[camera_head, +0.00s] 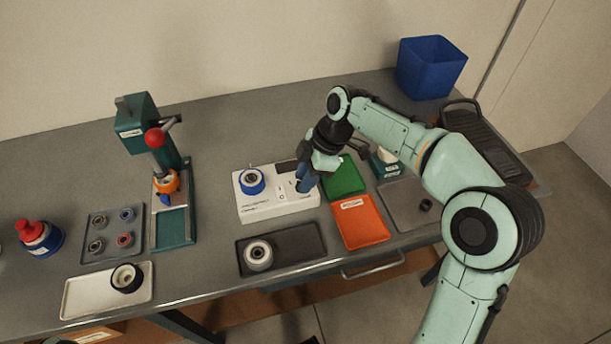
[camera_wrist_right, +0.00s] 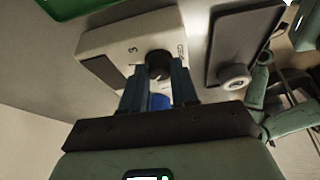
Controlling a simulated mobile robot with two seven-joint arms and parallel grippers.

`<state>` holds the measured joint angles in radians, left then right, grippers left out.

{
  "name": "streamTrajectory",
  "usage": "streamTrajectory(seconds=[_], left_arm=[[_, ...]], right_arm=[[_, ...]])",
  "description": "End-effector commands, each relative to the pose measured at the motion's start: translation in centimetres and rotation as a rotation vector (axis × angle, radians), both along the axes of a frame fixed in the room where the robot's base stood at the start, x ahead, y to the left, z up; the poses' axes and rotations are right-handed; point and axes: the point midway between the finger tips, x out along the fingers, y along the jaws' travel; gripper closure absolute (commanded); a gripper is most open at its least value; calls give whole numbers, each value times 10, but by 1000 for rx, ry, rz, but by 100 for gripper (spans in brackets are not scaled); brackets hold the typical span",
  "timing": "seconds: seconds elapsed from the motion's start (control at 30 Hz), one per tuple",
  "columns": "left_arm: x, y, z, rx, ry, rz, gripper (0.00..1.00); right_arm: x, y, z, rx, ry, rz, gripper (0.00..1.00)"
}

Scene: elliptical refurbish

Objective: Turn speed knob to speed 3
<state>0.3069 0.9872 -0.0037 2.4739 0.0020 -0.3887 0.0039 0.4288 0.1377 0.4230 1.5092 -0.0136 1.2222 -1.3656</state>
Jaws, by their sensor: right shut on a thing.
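The speed knob (camera_wrist_right: 158,62) is a dark round knob on the white control box (camera_head: 262,208). In the right wrist view it sits between the two blue fingertips of my right gripper (camera_wrist_right: 158,76), which is shut on it. A printed 3 shows on the box face beside the knob. I cannot tell which number the knob points at. In the head view my right gripper (camera_head: 303,184) reaches down onto the right part of the box and hides the knob. My left gripper is not in view.
A blue-rimmed round part (camera_head: 252,181) sits on the box's left side. A dark tray (camera_head: 300,250) with a white roller lies in front. Green (camera_head: 345,172) and orange (camera_head: 362,226) trays are to the right. A teal press (camera_head: 176,222) stands left.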

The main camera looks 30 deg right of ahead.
Motion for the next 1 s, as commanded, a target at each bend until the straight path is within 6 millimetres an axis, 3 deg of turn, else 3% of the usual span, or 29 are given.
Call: streamTrajectory(seconds=[1.0], left_arm=[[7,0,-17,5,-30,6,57]], right_arm=[[-5,6,1,-1,-5,-898,100]])
